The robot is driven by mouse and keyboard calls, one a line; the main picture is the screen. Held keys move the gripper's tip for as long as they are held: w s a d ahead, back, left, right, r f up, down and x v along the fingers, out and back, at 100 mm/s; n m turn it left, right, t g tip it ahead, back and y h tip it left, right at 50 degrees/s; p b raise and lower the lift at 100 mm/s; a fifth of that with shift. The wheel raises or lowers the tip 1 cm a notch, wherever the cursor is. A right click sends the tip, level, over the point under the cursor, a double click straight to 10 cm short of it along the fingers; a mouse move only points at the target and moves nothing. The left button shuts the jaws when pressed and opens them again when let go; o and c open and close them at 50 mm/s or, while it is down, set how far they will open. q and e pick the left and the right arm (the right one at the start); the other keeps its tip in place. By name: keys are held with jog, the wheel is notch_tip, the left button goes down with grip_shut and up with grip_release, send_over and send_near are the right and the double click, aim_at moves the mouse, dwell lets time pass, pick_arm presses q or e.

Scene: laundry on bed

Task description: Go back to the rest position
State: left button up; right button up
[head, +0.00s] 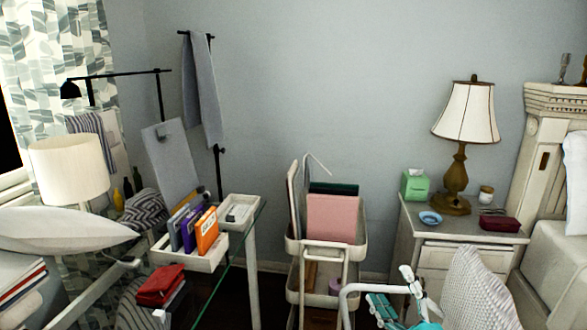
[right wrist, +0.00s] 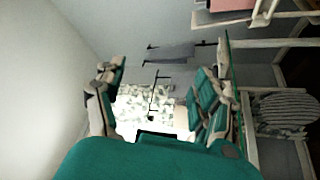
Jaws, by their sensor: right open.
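My right gripper (head: 402,292) shows at the bottom edge of the head view, in teal and pale grey. It is in front of the white nightstand and right of the rolling cart. In the right wrist view its two fingers (right wrist: 158,88) stand wide apart with nothing visible between them. The room in that view is seen at a strongly turned angle, with the wall and patterned curtain beyond the fingers. My left gripper shows in neither view.
A cart (head: 297,245) holds pink and dark green folders. A nightstand (head: 408,225) carries a lamp (head: 466,125), a green tissue box (head: 414,186) and a blue dish (head: 430,218). A glass desk with trays stands left.

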jog(key=s+d+f+m+g+h, duration=0.35)
jog(key=s+f+m, duration=0.2)
jog(key=f, duration=0.25)
jog(key=s+d+f+m+g+h, duration=0.35)
jog(key=f+m, duration=0.25)
jog(key=f, duration=0.2)
jog(key=s+a+f+m+g+y, duration=0.1)
jog(key=s+a+f+g, duration=0.3)
jog(key=s, duration=0.5)
jog(key=s+a+f+m+g+y, duration=0.1)
jog(key=s+f+m+g, duration=0.1)
jog(key=s+f+g, duration=0.6)
jog(key=s+f+t+p, duration=0.1)
jog(key=s+f+p, duration=0.15)
jog(key=f, duration=1.85)
jog(key=s+d+f+g+p, duration=0.1)
jog(key=s+d+f, duration=0.1)
jog(key=s+f, duration=1.3)
jog(key=s+n, duration=0.1)
jog(key=s, duration=0.2)
jog(key=shift+d+f, duration=0.35)
jog(key=shift+f, duration=0.05)
